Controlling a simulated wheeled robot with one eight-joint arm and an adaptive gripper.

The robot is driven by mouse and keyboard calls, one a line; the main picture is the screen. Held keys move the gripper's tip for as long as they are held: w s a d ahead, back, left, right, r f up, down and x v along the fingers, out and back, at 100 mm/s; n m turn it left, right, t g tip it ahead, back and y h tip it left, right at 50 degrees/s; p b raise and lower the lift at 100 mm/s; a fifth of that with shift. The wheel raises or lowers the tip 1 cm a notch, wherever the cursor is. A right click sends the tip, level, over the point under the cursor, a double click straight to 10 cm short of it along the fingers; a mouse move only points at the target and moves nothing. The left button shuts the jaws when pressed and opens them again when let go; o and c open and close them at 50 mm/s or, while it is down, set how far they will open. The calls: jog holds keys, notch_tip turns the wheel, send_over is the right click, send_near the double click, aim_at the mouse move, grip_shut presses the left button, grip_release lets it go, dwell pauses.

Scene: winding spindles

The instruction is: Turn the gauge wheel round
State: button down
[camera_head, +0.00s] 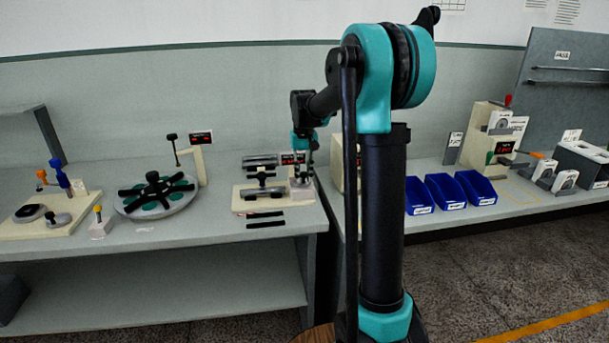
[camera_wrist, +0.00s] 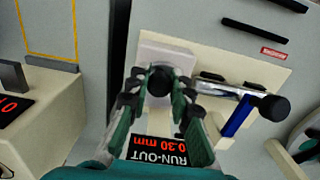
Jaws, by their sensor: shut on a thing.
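My gripper (camera_wrist: 159,91) is shut on a round black knob (camera_wrist: 159,79), with one finger on each side of it. The knob sits over a pale grey block (camera_wrist: 167,53) on a cream base plate (camera_wrist: 207,63). I cannot tell for sure that this knob is the gauge wheel. A run-out display (camera_wrist: 160,150) beside it reads 0.30 mm in red. In the head view my gripper (camera_head: 303,167) is low over the block (camera_head: 301,190) at the right end of the base plate (camera_head: 243,206); the knob is hard to make out there.
A metal shaft with a blue lever (camera_wrist: 237,117) and another black knob (camera_wrist: 272,108) lies beside the gripper. Dark bars (camera_head: 265,219) lie near the bench edge. A round plate with a black cross (camera_head: 156,193) stands left. Blue bins (camera_head: 445,192) stand right, beyond a bench gap.

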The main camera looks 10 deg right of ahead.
jog(key=shift+a+m, duration=0.25)
jog(key=shift+m, duration=0.85)
jog(key=shift+a+m, duration=0.25)
jog(key=shift+m, duration=0.85)
jog(key=c, duration=1.3)
grip_release()
jog(key=shift+c, duration=0.2)
notch_tip(320, 180, up, 12)
jog(key=shift+s, duration=0.1)
jog(key=s+d+f+n+t, duration=0.2)
jog(key=s+f, duration=1)
jog(key=s, duration=0.3)
jog(key=s+d+f+n+t, duration=0.2)
jog(key=s+f, duration=1.1)
jog(key=s, duration=0.1)
jog(key=shift+s+d+f, duration=0.15)
jog(key=shift+s+f, duration=0.15)
jog(key=shift+s, duration=0.1)
